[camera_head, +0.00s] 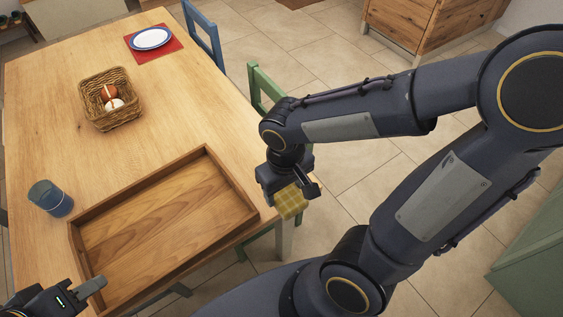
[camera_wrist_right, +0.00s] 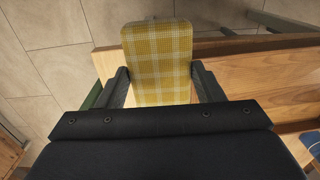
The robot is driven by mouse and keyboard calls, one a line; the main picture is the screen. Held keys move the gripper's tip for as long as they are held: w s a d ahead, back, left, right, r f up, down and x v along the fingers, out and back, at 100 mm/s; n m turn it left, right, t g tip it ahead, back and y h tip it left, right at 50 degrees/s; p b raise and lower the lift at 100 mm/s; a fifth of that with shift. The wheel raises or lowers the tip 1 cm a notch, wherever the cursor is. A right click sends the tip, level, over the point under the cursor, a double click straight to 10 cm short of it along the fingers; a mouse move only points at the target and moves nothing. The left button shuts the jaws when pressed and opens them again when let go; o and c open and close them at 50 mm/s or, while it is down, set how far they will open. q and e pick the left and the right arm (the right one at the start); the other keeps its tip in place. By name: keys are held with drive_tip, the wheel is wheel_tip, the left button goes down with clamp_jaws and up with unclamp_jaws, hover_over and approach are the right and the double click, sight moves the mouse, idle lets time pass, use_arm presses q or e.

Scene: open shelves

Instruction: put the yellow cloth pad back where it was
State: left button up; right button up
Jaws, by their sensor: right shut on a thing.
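The yellow checked cloth pad (camera_head: 291,202) is held in my right gripper (camera_head: 290,186), past the table's right edge in the head view. In the right wrist view the pad (camera_wrist_right: 158,62) sits between the two fingers of my right gripper (camera_wrist_right: 162,85), with the table edge behind it. My left gripper (camera_head: 92,287) is at the bottom left of the head view, by the near left corner of the wooden tray. Only part of it shows, and I cannot tell whether its fingers are apart.
The empty wooden tray (camera_head: 160,232) lies on the table (camera_head: 190,92) near its right edge. A blue glass (camera_head: 50,198) stands left of it. A wicker basket (camera_head: 112,120) and a plate (camera_head: 152,38) on a red mat (camera_head: 170,54) are farther back. Green (camera_head: 262,90) and blue (camera_head: 205,35) chairs line the right side.

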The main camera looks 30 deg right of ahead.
drive_tip(key=w+d+f, duration=0.1)
drive_tip(key=w+f, duration=0.2)
drive_tip(key=w+d+f, duration=0.2)
drive_tip(key=w, duration=0.2)
drive_tip(key=w+d+f, duration=0.2)
drive_tip(key=w+f, duration=0.1)
drive_tip(key=w, duration=0.1)
drive_tip(key=shift+d+f+p, duration=0.2)
drive_tip(key=shift+f+p, duration=0.1)
drive_tip(key=shift+w+d+f, duration=0.1)
drive_tip(key=shift+f, duration=0.15)
drive_tip(key=shift+w+f, duration=0.15)
drive_tip(key=shift+f, duration=1.55)
drive_tip(key=shift+f, duration=0.25)
drive_tip(key=o, duration=0.9)
drive_tip(key=shift+r, duration=0.1)
drive_tip(key=shift+o, duration=0.2)
